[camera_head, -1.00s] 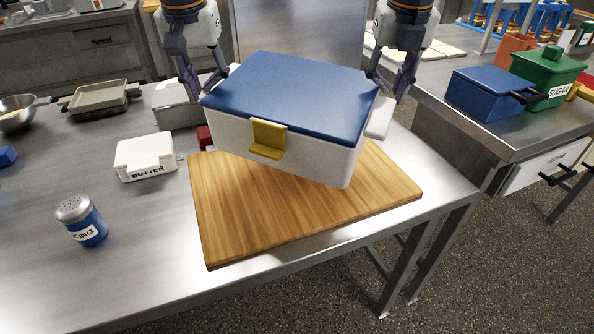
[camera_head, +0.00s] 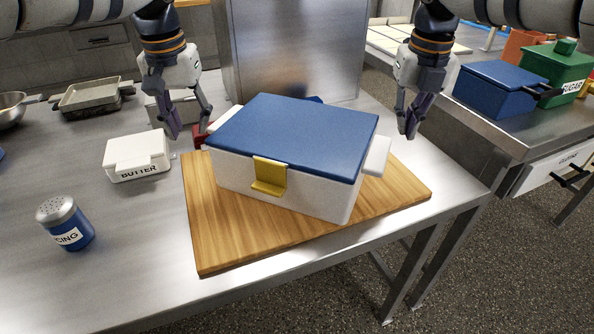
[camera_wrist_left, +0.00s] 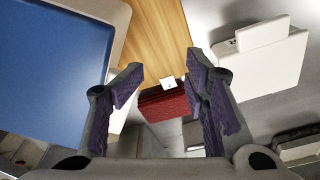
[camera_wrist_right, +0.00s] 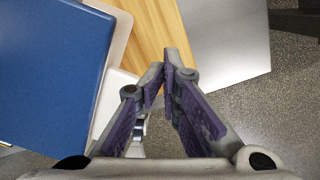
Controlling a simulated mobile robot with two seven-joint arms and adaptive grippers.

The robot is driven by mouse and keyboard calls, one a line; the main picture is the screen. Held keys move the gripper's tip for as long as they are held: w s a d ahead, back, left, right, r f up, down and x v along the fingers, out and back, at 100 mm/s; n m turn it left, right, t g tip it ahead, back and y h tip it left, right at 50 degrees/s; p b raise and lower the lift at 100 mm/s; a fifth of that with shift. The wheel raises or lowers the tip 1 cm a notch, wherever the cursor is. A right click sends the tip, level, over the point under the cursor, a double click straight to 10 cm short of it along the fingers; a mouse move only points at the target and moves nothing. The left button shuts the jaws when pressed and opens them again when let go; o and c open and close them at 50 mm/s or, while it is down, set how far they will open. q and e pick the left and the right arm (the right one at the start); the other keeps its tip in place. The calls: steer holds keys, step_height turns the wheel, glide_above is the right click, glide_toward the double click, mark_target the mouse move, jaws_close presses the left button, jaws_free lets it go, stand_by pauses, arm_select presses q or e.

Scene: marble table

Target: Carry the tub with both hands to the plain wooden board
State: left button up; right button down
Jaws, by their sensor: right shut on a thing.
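The white tub (camera_head: 310,195) has a blue lid (camera_head: 300,135) and a yellow latch (camera_head: 270,177). It rests on the plain wooden board (camera_head: 225,245), near its middle. A white side handle (camera_head: 378,155) shows on its right. My left gripper (camera_head: 190,135) is open and empty, beside and behind the tub's left end; its wrist view shows the gap between the fingers (camera_wrist_left: 165,80). My right gripper (camera_head: 406,130) is just right of the right handle and looks apart from it. In its wrist view the fingertips (camera_wrist_right: 165,70) are nearly together, with nothing visible between them.
A white butter box (camera_head: 138,152) and a blue icing shaker (camera_head: 66,222) stand left of the board. A red item (camera_wrist_left: 165,108) lies close to my left fingers. A blue box (camera_head: 498,88) and a green sugar box (camera_head: 553,68) stand on the right counter.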

steer(key=c, duration=1.5)
jaws_free()
steer(key=shift+d, duration=0.1)
arm_select(q)
steer(key=shift+o, duration=0.3)
steer(key=o, duration=0.8)
steer(key=shift+a, duration=0.1)
steer(key=shift+c, duration=0.2)
